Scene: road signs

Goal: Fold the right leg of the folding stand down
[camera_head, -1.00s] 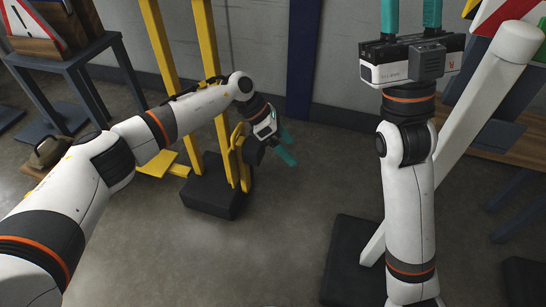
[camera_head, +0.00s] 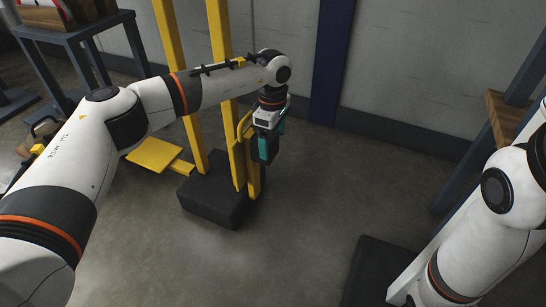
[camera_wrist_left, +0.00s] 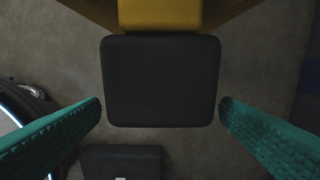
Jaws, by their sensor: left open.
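The yellow folding stand (camera_head: 219,60) rises on two posts from a black base block (camera_head: 215,205). A flat yellow leg (camera_head: 153,155) lies low on its left side. The upright yellow piece at the right post (camera_head: 238,160) looks like the right leg, folded up. My left gripper (camera_head: 268,150) points down just right of it. In the left wrist view my left gripper (camera_wrist_left: 160,104) is open, with a black pad (camera_wrist_left: 160,80) between its teal fingers and a yellow part (camera_wrist_left: 160,14) beyond. Contact with the pad cannot be told. My right gripper is out of view.
A dark blue table (camera_head: 75,40) stands at the back left. A grey wall with a dark blue column (camera_head: 331,60) is behind. A black block (camera_head: 378,270) with a white post is at the lower right. The floor between is clear.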

